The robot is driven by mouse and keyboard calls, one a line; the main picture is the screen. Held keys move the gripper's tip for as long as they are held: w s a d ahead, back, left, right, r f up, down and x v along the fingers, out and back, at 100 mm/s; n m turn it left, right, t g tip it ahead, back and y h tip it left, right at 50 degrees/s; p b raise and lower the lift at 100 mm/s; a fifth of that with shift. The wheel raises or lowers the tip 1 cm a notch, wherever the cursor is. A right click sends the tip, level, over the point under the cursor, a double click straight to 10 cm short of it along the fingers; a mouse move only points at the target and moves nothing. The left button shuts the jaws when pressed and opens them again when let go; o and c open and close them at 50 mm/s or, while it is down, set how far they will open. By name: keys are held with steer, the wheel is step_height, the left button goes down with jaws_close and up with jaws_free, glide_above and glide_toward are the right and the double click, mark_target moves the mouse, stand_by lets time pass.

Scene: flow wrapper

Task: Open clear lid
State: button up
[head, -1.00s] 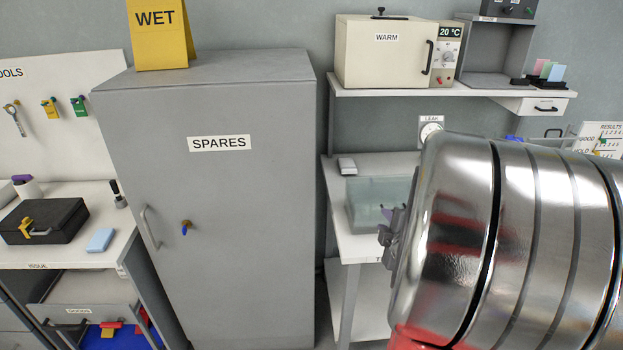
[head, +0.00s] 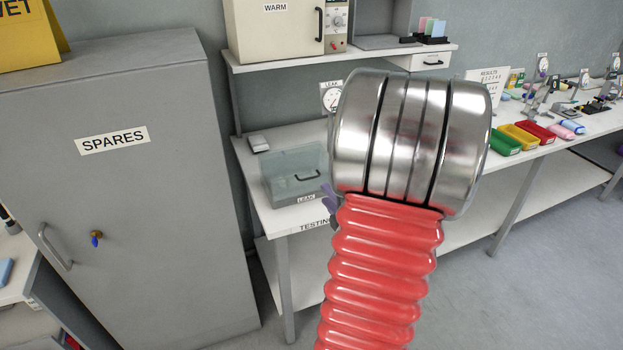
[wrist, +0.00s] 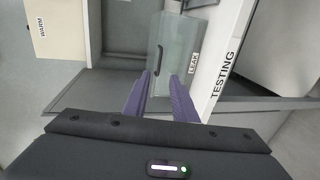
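The clear lid (head: 284,164) is a see-through greenish cover on the LEAK box (head: 294,194), which stands on the white TESTING bench. It appears shut, with a dark handle (head: 308,177) near its front right. In the wrist view the clear lid (wrist: 185,42) and its dark handle (wrist: 158,61) lie beyond my fingers, and the picture is turned sideways. My gripper (wrist: 160,77) is open and empty, its two purple fingers apart, pointing at the box. The exact gap to the handle cannot be told. In the head view my arm hides most of the gripper; a purple bit shows beside the box.
The grey SPARES cabinet (head: 120,200) stands left of the bench. The WARM oven (head: 275,30) sits on a shelf (head: 350,57) above the box. A round LEAK gauge (head: 331,96) is behind it. Green, yellow and red bins (head: 519,137) are farther right.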

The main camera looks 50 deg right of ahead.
mark_target(310, 178)
steer(key=x, duration=1.3)
steer(key=shift+w+f, duration=0.1)
steer(key=shift+w, duration=0.1)
steer(key=c, duration=0.6)
steer(key=shift+s+f, duration=0.1)
steer(key=shift+f, duration=0.05)
jaws_close()
